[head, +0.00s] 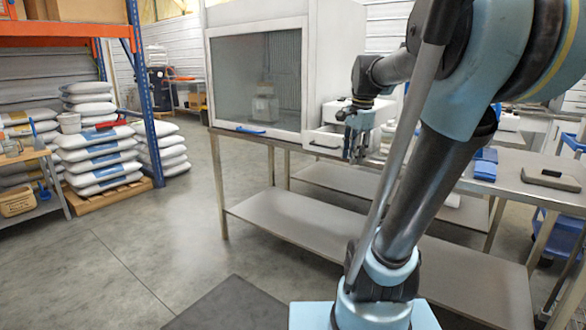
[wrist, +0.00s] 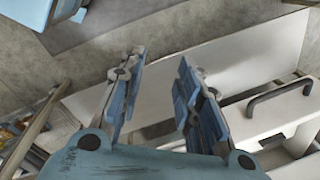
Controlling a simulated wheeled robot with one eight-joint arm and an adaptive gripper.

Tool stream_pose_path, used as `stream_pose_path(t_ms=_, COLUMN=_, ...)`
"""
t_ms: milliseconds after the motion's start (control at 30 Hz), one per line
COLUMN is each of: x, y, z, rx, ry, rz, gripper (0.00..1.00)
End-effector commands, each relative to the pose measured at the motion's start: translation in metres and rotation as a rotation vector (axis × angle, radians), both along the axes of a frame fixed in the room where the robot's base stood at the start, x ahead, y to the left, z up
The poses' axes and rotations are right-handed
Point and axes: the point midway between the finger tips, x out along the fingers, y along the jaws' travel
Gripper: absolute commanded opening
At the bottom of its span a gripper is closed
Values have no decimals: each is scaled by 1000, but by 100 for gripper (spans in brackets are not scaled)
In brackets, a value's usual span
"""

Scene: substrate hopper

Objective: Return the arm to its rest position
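My arm extends from its base up and over toward the workbench in the head view. My gripper (head: 355,140) hangs in front of the white drawer unit on the bench. In the wrist view my gripper (wrist: 158,95) shows two blue and grey fingers spread apart, with nothing between them. A white drawer (head: 322,142) with a dark handle is just left of the gripper in the head view. The drawer handle also shows in the wrist view (wrist: 280,95), to the right of the fingers.
A glass-fronted cabinet (head: 258,80) stands on the metal bench left of my gripper. The bench's lower shelf (head: 300,213) is mostly bare. A blue item (head: 485,164) and a grey flat device (head: 551,179) lie at right. Stacked sacks (head: 100,160) and open floor are at left.

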Motion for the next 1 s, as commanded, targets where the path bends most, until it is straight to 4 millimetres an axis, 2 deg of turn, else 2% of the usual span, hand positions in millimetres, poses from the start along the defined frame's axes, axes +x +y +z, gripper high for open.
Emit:
stream_pose_path(t_ms=33, x=-17, y=1, z=-14, rx=-16, ry=-8, rz=79, gripper=31)
stream_pose_path(t_ms=300, x=-90, y=4, z=-88, rx=-109, ry=-53, rz=537, gripper=31)
stream_pose_path(t_ms=500, x=-138, y=5, z=-148, rx=-181, ry=-78, rz=869, gripper=31)
stream_pose_path(t_ms=600, x=-156, y=4, z=-173, rx=-212, ry=-86, rz=1007, gripper=31)
stream_pose_path(t_ms=700, x=-168, y=4, z=-192, rx=-235, ry=-90, rz=1108, gripper=31)
stream_pose_path(t_ms=800, x=-175, y=2, z=-203, rx=-248, ry=-92, rz=1167, gripper=31)
stream_pose_path(t_ms=1000, x=-177, y=1, z=-207, rx=-254, ry=-93, rz=1194, gripper=31)
